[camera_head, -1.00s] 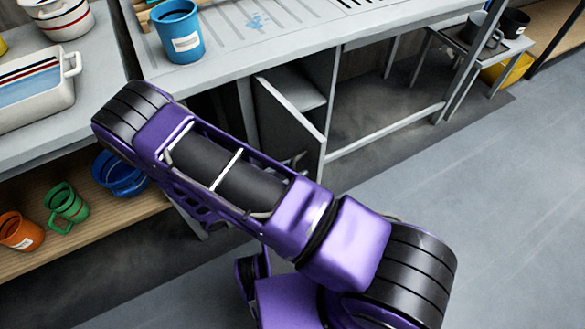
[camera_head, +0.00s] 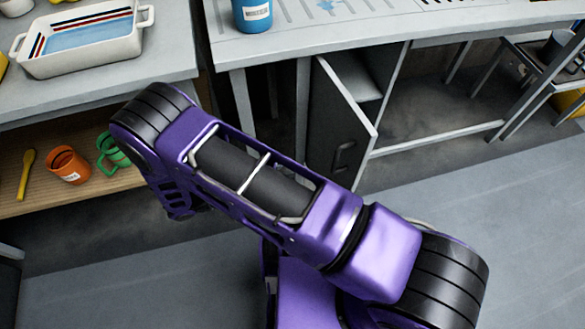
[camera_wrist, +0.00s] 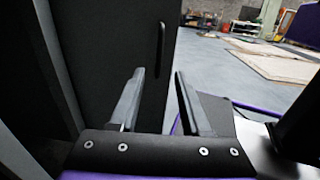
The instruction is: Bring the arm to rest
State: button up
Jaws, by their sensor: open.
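My gripper (camera_wrist: 158,88) shows in the wrist view with its two fingers apart and nothing between them. A dark cabinet door (camera_wrist: 118,40) with a vertical handle stands just beyond and to the left of the fingers. I cannot tell whether the fingers touch it. In the head view my purple arm is folded across the middle and hides the gripper. The same view shows a dark cabinet door (camera_head: 337,125) standing open under the counter, just behind the arm.
A counter (camera_head: 420,25) holds a blue cup (camera_head: 253,14). At left, a white tray (camera_head: 120,48) sits above a wooden shelf (camera_head: 60,195) with an orange mug (camera_head: 68,165), a green mug (camera_head: 112,152) and a yellow spoon (camera_head: 26,172). Grey floor (camera_head: 480,200) is clear at right.

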jog(key=shift+s+a, duration=0.15)
jog(key=shift+a, duration=0.25)
